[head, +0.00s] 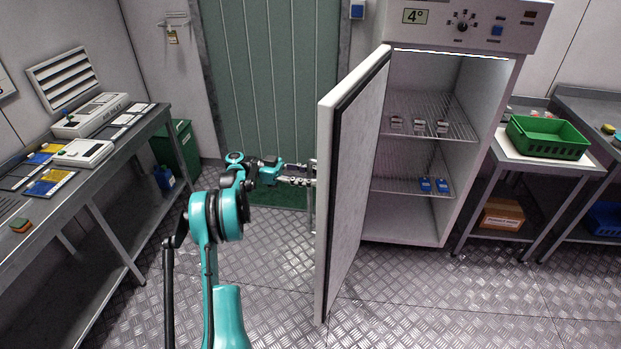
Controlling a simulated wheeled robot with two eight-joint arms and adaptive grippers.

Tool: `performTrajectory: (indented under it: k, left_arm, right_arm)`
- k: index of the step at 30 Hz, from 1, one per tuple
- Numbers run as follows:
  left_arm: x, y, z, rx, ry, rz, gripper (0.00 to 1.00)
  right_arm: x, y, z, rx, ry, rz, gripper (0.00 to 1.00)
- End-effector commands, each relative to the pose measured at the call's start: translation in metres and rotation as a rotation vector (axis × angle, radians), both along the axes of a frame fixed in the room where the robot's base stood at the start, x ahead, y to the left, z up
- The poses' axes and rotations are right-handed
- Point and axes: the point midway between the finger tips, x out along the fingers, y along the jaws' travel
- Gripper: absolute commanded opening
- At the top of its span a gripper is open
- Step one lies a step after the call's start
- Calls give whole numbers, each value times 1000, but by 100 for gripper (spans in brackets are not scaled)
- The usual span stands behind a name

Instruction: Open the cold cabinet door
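The cold cabinet (450,216) stands right of the middle, with a control panel and a 4° display on top. Its white door (335,200) is hinged on the left and stands wide open, swung out toward me. Inside are wire shelves (430,118) with small grey items and blue items (434,185). My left gripper (308,181) is at the outer left face of the door, by a vertical metal handle (313,168). It is too small to tell whether its fingers are shut on the handle. My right gripper is not in view.
A workbench (85,165) with devices runs along the left wall. A green bin (174,148) stands behind it. On the right, a table holds a green crate (548,137), with a cardboard box (502,214) below. The metal floor (400,300) before the cabinet is clear.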

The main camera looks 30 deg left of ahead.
Motion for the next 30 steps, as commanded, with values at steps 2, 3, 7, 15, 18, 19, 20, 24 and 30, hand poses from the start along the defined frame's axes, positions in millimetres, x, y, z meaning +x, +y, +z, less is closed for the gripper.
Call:
performTrajectory:
  k: [2,3,7,15,18,19,20,24,30]
  left_arm:
    - [0,0,9,0,0,0,36]
    - [0,0,16,0,0,0,36]
    - [-1,0,42,0,0,0,36]
    - [-1,1,87,1,1,0,36]
    - [-1,1,94,1,1,0,36]
    - [-1,1,95,1,1,0,36]
    - [-1,1,96,1,1,0,36]
    - [-1,1,97,1,1,0,36]
    - [-1,1,96,1,1,0,36]
  right_arm:
    - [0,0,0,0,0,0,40]
    - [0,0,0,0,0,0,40]
    - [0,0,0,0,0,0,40]
    - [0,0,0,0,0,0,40]
    - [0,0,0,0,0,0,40]
    - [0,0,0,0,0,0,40]
    - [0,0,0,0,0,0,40]
    - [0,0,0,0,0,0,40]
    - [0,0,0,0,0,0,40]
